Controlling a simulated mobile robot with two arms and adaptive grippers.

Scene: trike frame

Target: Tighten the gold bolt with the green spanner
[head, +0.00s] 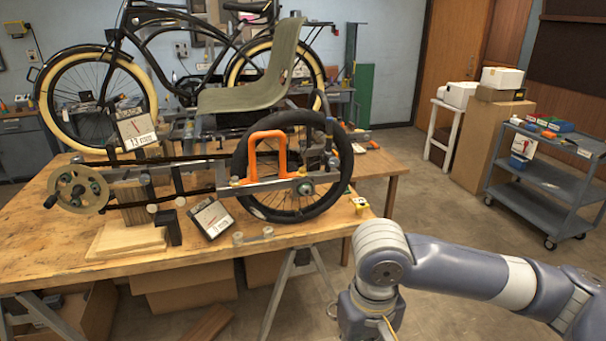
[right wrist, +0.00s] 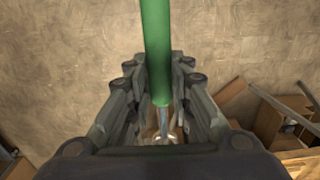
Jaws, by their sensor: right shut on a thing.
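My right gripper (right wrist: 158,75) is shut on the green spanner (right wrist: 157,40) in the right wrist view. The spanner's green handle rises between the fingers to the top edge, and a thin metal shank shows below the green part. Its working end cannot be made out. In the head view my right arm comes in from the right, and its wrist is low in front of the table; the fingers and spanner are out of frame. The trike frame (head: 207,168) lies across the workbench. I cannot pick out the gold bolt with certainty. My left gripper is not in view.
The wooden workbench (head: 60,255) carries a black-tyred wheel (head: 338,180), an orange bracket (head: 252,160), a chainring (head: 80,189) and small labelled boxes. A grey trolley (head: 540,179) stands at right. The right wrist view shows bare floor (right wrist: 60,50) and cardboard (right wrist: 232,108).

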